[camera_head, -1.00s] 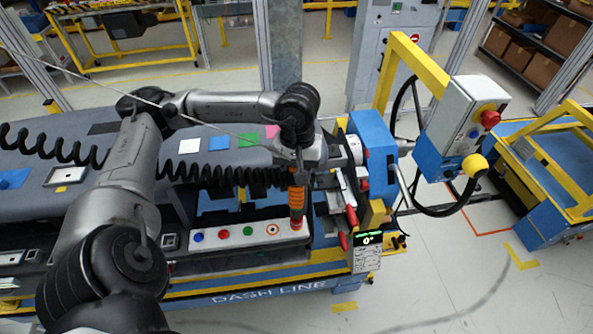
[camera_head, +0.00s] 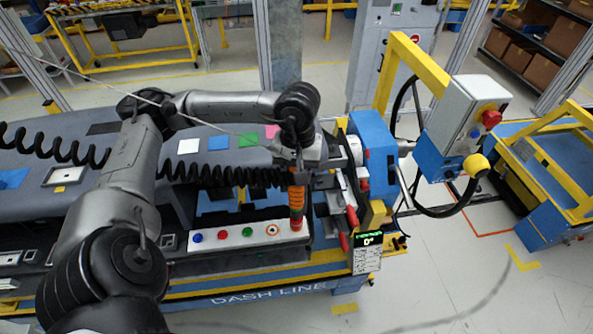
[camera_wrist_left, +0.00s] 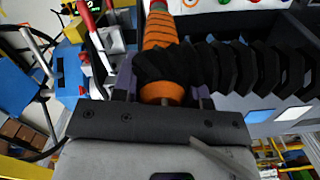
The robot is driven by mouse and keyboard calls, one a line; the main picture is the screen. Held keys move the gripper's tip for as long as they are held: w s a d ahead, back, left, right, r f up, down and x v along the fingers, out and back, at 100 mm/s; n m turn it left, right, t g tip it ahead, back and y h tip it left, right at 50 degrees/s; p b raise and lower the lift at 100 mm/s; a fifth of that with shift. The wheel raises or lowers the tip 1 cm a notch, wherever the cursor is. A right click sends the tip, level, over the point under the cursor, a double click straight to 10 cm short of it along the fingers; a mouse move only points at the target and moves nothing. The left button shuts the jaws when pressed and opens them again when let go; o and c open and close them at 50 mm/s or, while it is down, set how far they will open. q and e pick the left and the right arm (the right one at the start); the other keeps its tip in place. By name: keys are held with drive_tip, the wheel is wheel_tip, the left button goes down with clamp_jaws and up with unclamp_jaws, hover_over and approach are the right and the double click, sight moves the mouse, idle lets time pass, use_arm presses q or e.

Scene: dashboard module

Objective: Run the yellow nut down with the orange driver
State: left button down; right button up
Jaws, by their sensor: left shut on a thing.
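The orange driver (camera_head: 297,202) stands about upright in the head view, with its lower end at the right end of a pale strip of coloured round studs (camera_head: 245,235). My left gripper (camera_head: 297,178) is shut around its upper part. In the left wrist view the ribbed orange driver body (camera_wrist_left: 160,30) lies between the fingers of my left gripper (camera_wrist_left: 162,92), partly covered by a black coiled hose. I cannot make out a yellow nut; the spot under the driver tip is hidden. My right gripper is not in view.
A black coiled hose (camera_head: 225,175) runs left from the driver. A small display (camera_head: 368,240) hangs right of the strip. A blue fixture with red-handled clamps (camera_head: 352,216) stands close on the right. A yellow-framed control box (camera_head: 462,115) is further right, with open floor in front.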

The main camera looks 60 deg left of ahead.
use_arm(q)
drive_tip(key=shift+r+p, duration=0.45)
drive_tip(key=shift+r, duration=0.1)
drive_tip(key=shift+r+p, duration=1.45)
drive_tip(key=shift+r, duration=1)
drive_tip(key=shift+d, duration=0.1)
